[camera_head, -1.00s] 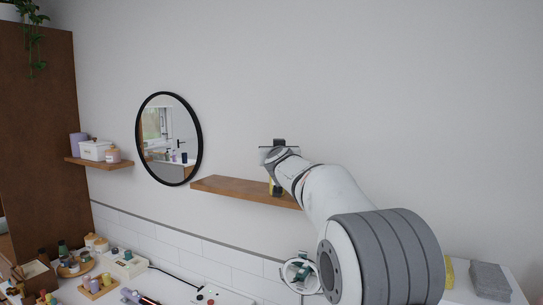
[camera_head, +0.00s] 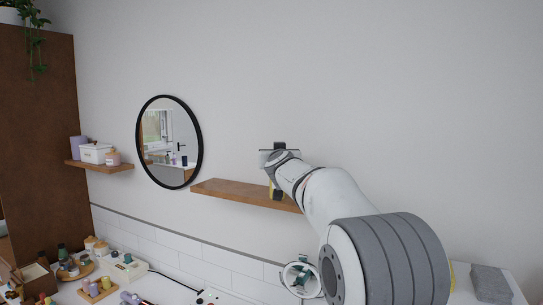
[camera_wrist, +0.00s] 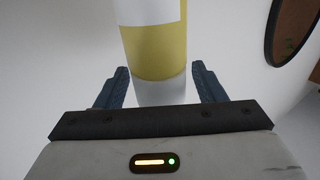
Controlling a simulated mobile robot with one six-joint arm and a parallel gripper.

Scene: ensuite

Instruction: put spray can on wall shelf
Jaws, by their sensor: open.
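The spray can (camera_wrist: 154,50), yellow with white parts, stands between my gripper's two fingers in the wrist view. My gripper (camera_wrist: 160,76) is open, with a finger on each side of the can and narrow gaps showing. In the head view only a thin yellow strip of the can (camera_head: 271,190) shows at the wall shelf, the rest hidden by my arm. The brown wooden wall shelf (camera_head: 235,193) runs under the round mirror's right side. Whether the can's base rests on the shelf is hidden.
A round black-framed mirror (camera_head: 170,141) hangs left of my gripper. A second shelf (camera_head: 100,165) at the left holds a white box and jars. The counter below carries several small items and a grey block (camera_head: 490,284). The left part of the wall shelf is bare.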

